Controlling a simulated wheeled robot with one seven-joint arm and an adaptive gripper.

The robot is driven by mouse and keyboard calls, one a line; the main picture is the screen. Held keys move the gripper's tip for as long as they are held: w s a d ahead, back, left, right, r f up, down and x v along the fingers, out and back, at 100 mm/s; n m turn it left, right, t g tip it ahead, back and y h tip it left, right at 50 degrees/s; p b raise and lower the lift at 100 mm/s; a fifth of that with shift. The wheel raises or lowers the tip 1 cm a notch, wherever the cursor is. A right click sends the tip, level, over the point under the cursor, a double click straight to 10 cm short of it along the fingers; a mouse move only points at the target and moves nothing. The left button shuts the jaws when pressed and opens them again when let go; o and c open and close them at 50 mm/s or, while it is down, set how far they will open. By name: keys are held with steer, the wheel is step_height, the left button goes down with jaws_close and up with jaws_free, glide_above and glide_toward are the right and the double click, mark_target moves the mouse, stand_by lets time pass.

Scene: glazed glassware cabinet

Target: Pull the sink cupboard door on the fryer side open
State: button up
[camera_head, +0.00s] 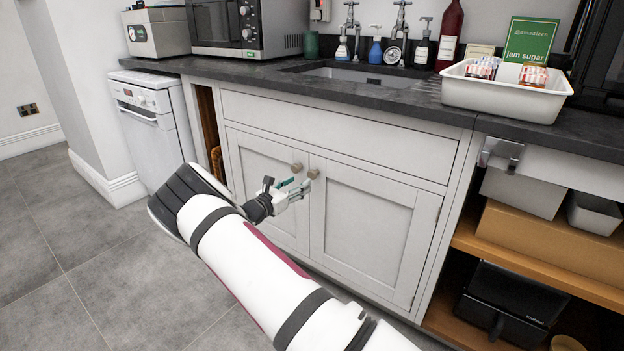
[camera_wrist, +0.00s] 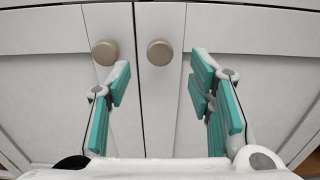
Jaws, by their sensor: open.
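The sink cupboard has two pale grey panelled doors, a left door (camera_head: 268,190) and a right door (camera_head: 370,225), both shut. Each has a round knob near the middle seam: the left knob (camera_head: 297,167) and the right knob (camera_head: 313,173). My gripper (camera_head: 293,188) is open and empty in front of the doors, just below the knobs in the head view. In the wrist view the right knob (camera_wrist: 160,53) shows between the teal fingertips (camera_wrist: 161,75). The left knob (camera_wrist: 105,53) shows just outside the left finger. No contact with either knob is visible.
A silver appliance with a dial (camera_head: 155,32) stands at the counter's left end, beside a microwave (camera_head: 225,22). A black appliance (camera_head: 508,300) sits on the lower right shelf. A white dishwasher (camera_head: 150,125) stands left. Grey floor (camera_head: 85,260) is clear at left.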

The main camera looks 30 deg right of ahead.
mark_target(311, 175)
steer(key=b+x, duration=0.2)
steer(key=x, duration=0.6)
steer(key=shift+w+d+f, duration=0.1)
steer(key=shift+d, duration=0.1)
jaws_close()
